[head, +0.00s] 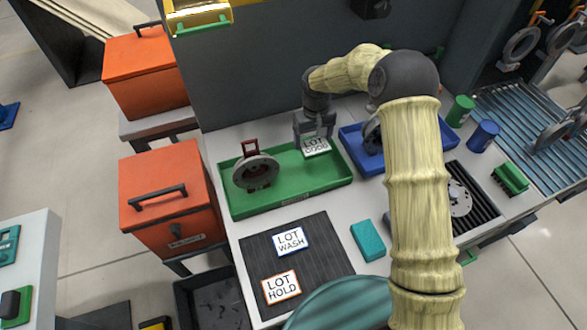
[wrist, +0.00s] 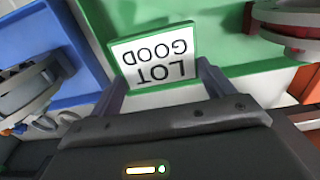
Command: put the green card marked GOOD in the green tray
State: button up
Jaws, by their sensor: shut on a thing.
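The green-edged card marked LOT GOOD (head: 316,146) is at my gripper (head: 315,132), over the right back part of the green tray (head: 290,200). My gripper is shut on the card. In the wrist view the card (wrist: 155,58) shows upside down between the two fingers (wrist: 160,85), with the green tray floor (wrist: 225,30) behind it. I cannot tell whether the card touches the tray floor. A grey ring-shaped part (head: 256,172) with a red piece stands in the left part of the tray.
A blue tray (head: 352,142) with a grey part adjoins on the right. The WASH card (head: 291,241) and HOLD card (head: 281,287) lie on a dark mat (head: 330,262) in front. A teal block (head: 368,240) lies beside the mat. Orange boxes (head: 165,195) stand at the left.

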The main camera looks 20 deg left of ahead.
send_over(311, 163)
notch_tip(311, 163, down, 5)
jog(key=shift+f+p, duration=0.2)
jog(key=shift+p, duration=0.25)
jog(key=shift+f, duration=0.1)
jog(key=shift+f+p, duration=0.45)
jog(key=shift+f, duration=1.35)
jog(key=shift+f, duration=0.15)
jog(key=o, duration=0.9)
notch_tip(311, 163, up, 12)
jog(key=b, duration=0.2)
jog(key=shift+r+b, duration=0.2)
jog(key=shift+b, duration=0.15)
